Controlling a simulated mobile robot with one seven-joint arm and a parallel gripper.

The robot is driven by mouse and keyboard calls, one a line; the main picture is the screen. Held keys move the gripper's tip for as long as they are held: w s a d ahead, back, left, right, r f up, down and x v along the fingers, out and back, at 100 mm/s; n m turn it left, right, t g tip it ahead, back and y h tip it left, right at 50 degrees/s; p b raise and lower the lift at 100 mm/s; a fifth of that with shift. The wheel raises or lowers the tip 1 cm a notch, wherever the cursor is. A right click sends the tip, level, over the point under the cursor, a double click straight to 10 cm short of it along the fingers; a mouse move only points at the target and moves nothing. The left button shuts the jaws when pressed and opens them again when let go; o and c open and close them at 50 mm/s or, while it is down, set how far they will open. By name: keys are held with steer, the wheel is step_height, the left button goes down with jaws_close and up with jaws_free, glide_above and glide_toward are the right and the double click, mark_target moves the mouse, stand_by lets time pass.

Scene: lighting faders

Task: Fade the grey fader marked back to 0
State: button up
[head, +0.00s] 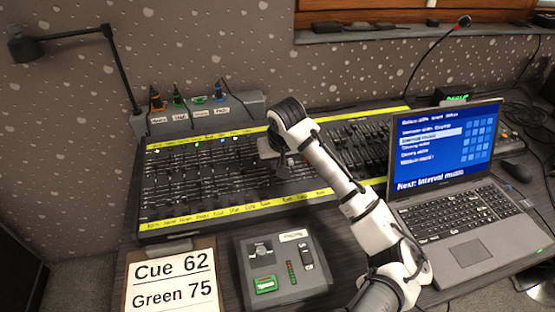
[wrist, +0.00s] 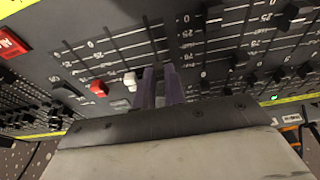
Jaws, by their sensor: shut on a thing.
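The lighting desk (head: 150,212) lies across the table in the head view, with rows of faders between yellow label strips. My gripper (head: 272,158) reaches down onto its middle, and my arm hides part of the fader rows. In the wrist view, the two purple fingers of my gripper (wrist: 164,88) are shut on a light grey fader cap (wrist: 160,101), mostly hidden between them. The scale beside its slot shows 0 and 25 marks above the fingers in the picture. The label marked back is not readable.
In the wrist view a white cap (wrist: 130,79) and a red cap (wrist: 98,88) stand just left of the fingers, with black caps (wrist: 238,58) to the right. The head view shows a laptop (head: 455,170), a switch box (head: 282,268) and a Cue 62 card (head: 172,280).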

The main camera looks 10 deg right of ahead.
mark_target(282, 182)
steer(key=shift+s+f, duration=0.15)
steer(key=shift+s, duration=1.15)
steer(key=shift+s+f, duration=0.1)
steer(key=shift+s, duration=1.2)
steer(key=o, duration=0.4)
steer(key=shift+r+p, duration=0.95)
steer(key=shift+r, duration=0.35)
steer(key=v, duration=1.3)
steer(key=shift+s+r, duration=0.2)
steer(key=shift+r, duration=0.15)
